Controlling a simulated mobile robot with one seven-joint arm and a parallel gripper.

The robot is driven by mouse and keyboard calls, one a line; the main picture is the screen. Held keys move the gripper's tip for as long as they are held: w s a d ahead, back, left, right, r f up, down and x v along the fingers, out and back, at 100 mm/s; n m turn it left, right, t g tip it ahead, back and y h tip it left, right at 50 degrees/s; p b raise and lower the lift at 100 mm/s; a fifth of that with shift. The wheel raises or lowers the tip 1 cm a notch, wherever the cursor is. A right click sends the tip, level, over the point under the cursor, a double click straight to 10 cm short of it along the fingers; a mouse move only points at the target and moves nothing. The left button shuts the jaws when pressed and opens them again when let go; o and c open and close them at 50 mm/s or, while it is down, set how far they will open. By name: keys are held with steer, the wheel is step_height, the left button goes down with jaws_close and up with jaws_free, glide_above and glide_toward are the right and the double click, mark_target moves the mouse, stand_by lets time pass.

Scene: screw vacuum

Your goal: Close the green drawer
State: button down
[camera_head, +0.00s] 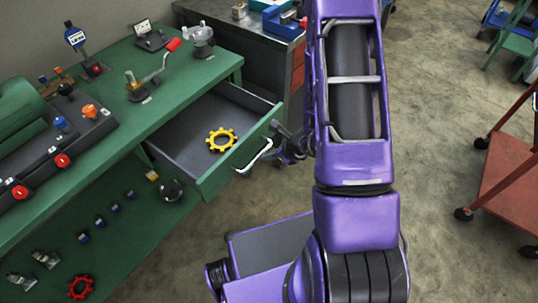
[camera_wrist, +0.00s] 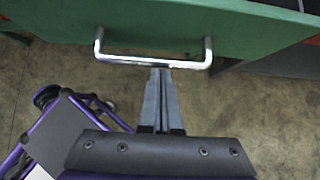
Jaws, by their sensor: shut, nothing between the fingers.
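The green drawer (camera_head: 235,163) is pulled open from the green workbench (camera_head: 150,75) in the head view. A yellow gear (camera_head: 221,140) lies inside it. Its silver handle (camera_head: 254,157) is on the outer front face. In the wrist view the green drawer front (camera_wrist: 230,25) fills the top, with the handle (camera_wrist: 150,62) across it. My gripper (camera_wrist: 160,75) is shut and empty, its fingertips at the middle of the handle bar. I cannot tell whether they touch it. In the head view my gripper (camera_head: 285,150) is partly hidden beside the drawer front.
A grey cabinet (camera_head: 235,40) stands behind. A red cart (camera_head: 508,180) is at the right. Concrete floor (camera_head: 440,120) lies clear between.

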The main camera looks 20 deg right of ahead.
steer(key=shift+w, duration=0.1)
steer(key=b, duration=0.4)
glide_above(209, 131)
steer(key=shift+s+d, duration=0.25)
steer(key=shift+w+a+r, duration=0.1)
steer(key=shift+w+a, duration=0.1)
steer(key=shift+w, duration=0.05)
steer(key=shift+w+r, duration=0.1)
